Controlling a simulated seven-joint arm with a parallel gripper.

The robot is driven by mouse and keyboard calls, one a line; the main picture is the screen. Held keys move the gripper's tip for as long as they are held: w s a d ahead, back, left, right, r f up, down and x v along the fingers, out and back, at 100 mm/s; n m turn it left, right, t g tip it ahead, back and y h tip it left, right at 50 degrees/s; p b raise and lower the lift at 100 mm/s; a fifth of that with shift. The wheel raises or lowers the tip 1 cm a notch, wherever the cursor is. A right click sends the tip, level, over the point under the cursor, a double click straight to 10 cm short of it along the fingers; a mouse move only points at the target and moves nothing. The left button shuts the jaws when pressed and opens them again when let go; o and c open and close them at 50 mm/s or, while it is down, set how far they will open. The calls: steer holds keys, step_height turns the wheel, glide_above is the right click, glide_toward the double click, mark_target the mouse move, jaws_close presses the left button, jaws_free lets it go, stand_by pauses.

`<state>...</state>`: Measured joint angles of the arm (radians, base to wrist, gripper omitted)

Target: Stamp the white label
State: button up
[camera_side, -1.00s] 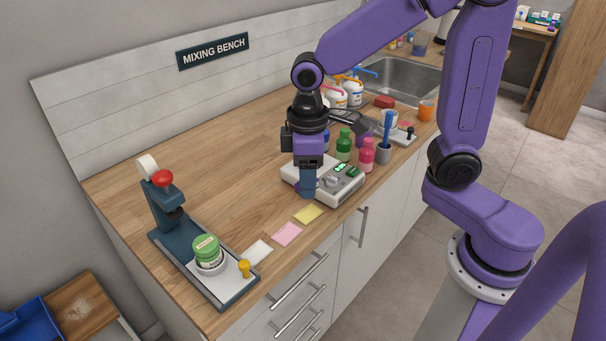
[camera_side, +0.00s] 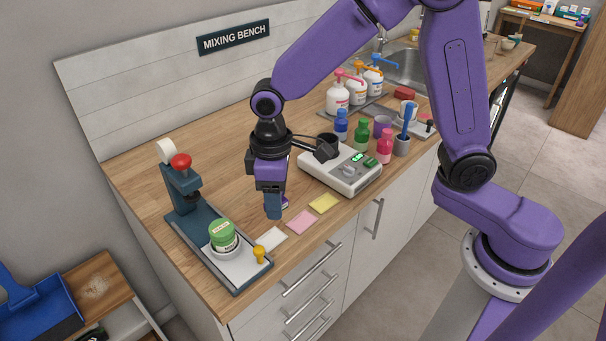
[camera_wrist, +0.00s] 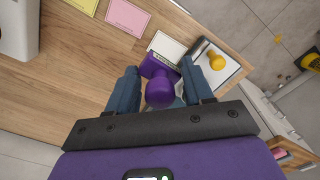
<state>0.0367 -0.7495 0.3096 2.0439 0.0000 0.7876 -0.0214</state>
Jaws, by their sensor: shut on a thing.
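My gripper (camera_side: 273,213) points down above the bench and is shut on a purple stamp (camera_wrist: 160,91) with a round knob and a block base. In the side view the fingers hide most of the stamp. The stamp appears to be above the bench; the exact gap is hard to tell.
A pink label (camera_side: 302,222) and a yellow label (camera_side: 324,203) lie to the right. A tray (camera_side: 238,286) with a press, a green-lidded jar (camera_side: 223,236) and a yellow knobbed piece (camera_side: 259,253) stands left. A white device (camera_side: 340,172) and several bottles stand to the right.

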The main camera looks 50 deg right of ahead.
mark_target(271, 239)
steer(key=shift+w+a+f, duration=0.2)
steer(key=shift+a+f, duration=0.35)
steer(key=shift+a, duration=0.25)
steer(key=shift+a+f, duration=0.1)
steer(key=shift+f, duration=2.9)
steer(key=shift+f, duration=0.55)
steer(key=shift+r, duration=0.1)
steer(key=shift+r, duration=3.45)
